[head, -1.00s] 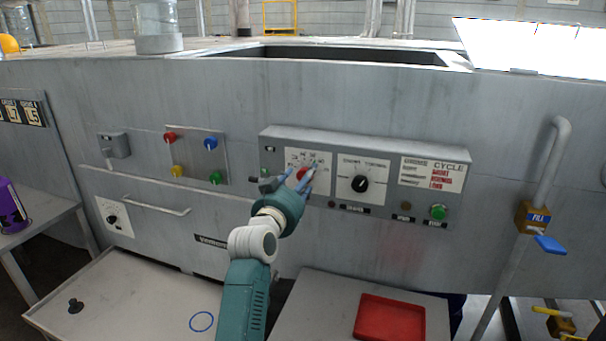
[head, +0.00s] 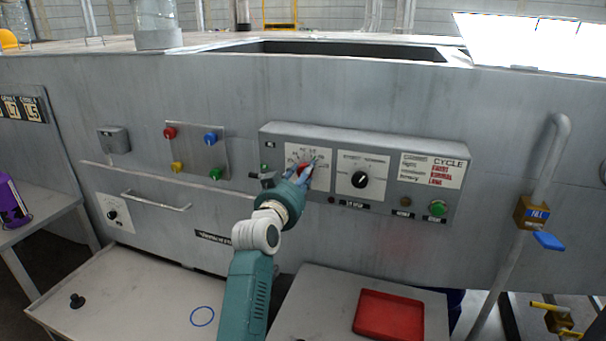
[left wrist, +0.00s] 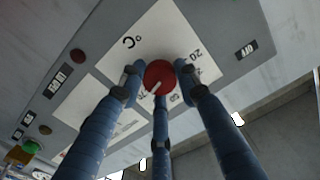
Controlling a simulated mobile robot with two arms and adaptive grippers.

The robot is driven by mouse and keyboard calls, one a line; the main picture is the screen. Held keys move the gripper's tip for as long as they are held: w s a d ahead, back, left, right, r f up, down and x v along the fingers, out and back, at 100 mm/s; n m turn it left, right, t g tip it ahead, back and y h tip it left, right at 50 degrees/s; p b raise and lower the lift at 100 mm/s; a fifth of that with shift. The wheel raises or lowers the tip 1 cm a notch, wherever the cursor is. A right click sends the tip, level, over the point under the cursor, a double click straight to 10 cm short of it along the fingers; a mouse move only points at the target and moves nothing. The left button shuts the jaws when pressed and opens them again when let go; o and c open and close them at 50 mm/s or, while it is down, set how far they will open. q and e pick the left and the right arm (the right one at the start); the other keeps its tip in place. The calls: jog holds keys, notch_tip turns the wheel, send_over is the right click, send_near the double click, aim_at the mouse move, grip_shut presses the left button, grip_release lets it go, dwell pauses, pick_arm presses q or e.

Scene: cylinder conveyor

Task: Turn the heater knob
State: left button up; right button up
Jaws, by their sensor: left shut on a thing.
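The heater knob is a red round knob with a pale pointer line, on a white temperature dial plate. In the left wrist view the red knob (left wrist: 158,75) sits between the blue fingers of my left gripper (left wrist: 160,82). The dial plate (left wrist: 165,30) shows a °C mark and numbers around the knob. In the head view my left gripper (head: 302,173) reaches the dial at the left of the control panel (head: 400,145), its fingers closed around the red knob and partly hiding it. My right gripper does not show.
A black selector knob (head: 360,180) is just right of the dial. A green button (head: 438,208) is farther right, and a button plate (head: 198,150) is to the left. A red tray (head: 388,316) lies on a table below. A pipe with a blue-handled valve (head: 549,241) stands at right.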

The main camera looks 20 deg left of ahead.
pick_arm(q)
jog(key=shift+r+n, duration=0.25)
jog(key=shift+n, duration=0.15)
jog(key=shift+r+n+p, duration=0.15)
jog(key=shift+n+p, duration=0.8)
jog(key=shift+n, duration=0.25)
jog(key=n+p, duration=0.2)
jog(key=n, duration=0.3)
jog(key=shift+a, duration=0.1)
jog(key=shift+r+n, duration=0.1)
jog(key=shift+n, duration=0.2)
jog(key=o, duration=0.9)
jog(key=shift+o, duration=1.2)
jog(key=shift+f, duration=0.3)
